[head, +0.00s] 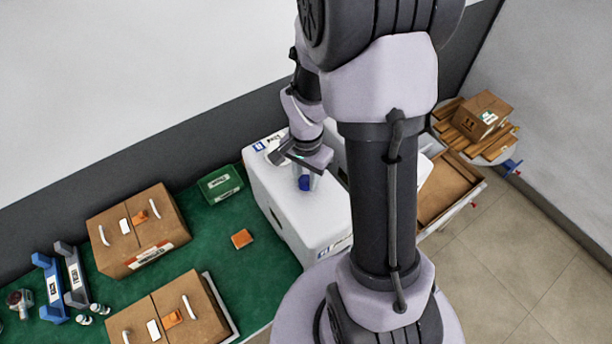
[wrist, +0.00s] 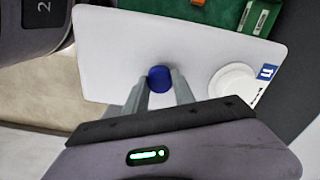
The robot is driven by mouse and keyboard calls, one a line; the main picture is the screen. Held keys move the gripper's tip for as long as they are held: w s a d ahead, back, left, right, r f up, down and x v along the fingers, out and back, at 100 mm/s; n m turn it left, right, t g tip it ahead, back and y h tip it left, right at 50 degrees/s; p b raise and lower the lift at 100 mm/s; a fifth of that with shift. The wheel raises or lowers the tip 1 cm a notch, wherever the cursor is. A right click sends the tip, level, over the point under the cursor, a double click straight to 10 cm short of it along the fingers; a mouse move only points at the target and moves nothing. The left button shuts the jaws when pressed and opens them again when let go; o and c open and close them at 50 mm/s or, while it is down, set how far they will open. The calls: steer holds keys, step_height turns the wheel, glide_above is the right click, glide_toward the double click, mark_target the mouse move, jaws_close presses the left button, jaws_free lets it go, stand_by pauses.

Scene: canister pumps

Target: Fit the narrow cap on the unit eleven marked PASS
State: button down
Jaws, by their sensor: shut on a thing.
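My gripper (wrist: 158,92) points down over a white unit and is shut on a small round blue cap (wrist: 160,78). In the head view my gripper (head: 303,166) and the blue cap (head: 305,184) show over the unit's top (head: 285,205). The wrist view shows this top (wrist: 120,55) with a blue label reading 11 (wrist: 267,72) at its right edge. A round white fitting (wrist: 234,84) lies beside the label, to the right of the cap and apart from it. I cannot tell whether the cap touches the surface below it.
A green box (head: 220,184) and a small orange block (head: 242,239) are on the green mat (head: 255,268). Brown two-lid boxes (head: 138,230) and blue and grey stands (head: 50,290) are at left. A cardboard box (head: 483,114) sits at right. My arm hides part of the middle.

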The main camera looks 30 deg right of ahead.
steer(key=shift+f+b, duration=0.3)
steer(key=shift+b, duration=0.05)
stand_by(0.3)
steer(key=c, duration=1)
jaws_free()
steer(key=shift+o, duration=0.6)
steer(key=o, duration=0.3)
steer(key=shift+r+p, duration=3.15)
steer(key=shift+r, duration=1.45)
steer(key=shift+f, duration=0.1)
